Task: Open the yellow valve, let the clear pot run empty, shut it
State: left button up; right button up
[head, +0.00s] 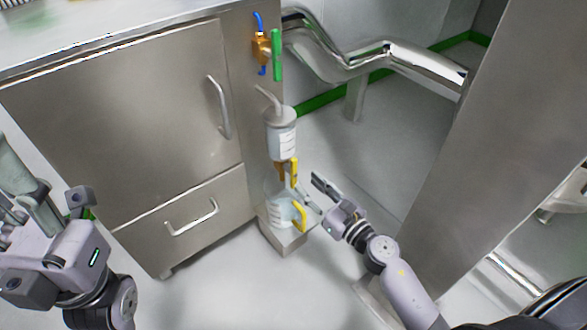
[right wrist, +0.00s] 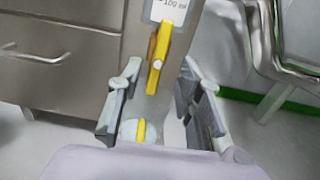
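The clear pot (head: 282,142), with a grey lid and white label, is fixed at the cabinet's right edge. Its liquid level is hard to tell. Below it is the yellow valve (head: 294,171); its handle lies roughly along the vertical outlet. In the right wrist view the yellow handle (right wrist: 163,40) stands ahead of the fingers. A clear jug (head: 281,211) with a yellow handle stands beneath. My right gripper (head: 314,192) is open and empty, just right of and below the valve, apart from it.
The jug stands on a metal block (head: 284,243). A steel cabinet (head: 135,120) is at left. An orange valve (head: 261,48) with blue and green parts sits above the pot. Steel pipes (head: 400,60) run behind. A steel panel (head: 490,130) stands at right.

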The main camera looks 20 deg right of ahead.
aim_at(295, 173)
jog(key=x, duration=0.7)
jog(key=shift+w+f, duration=0.1)
jog(key=shift+c, duration=0.4)
grip_shut()
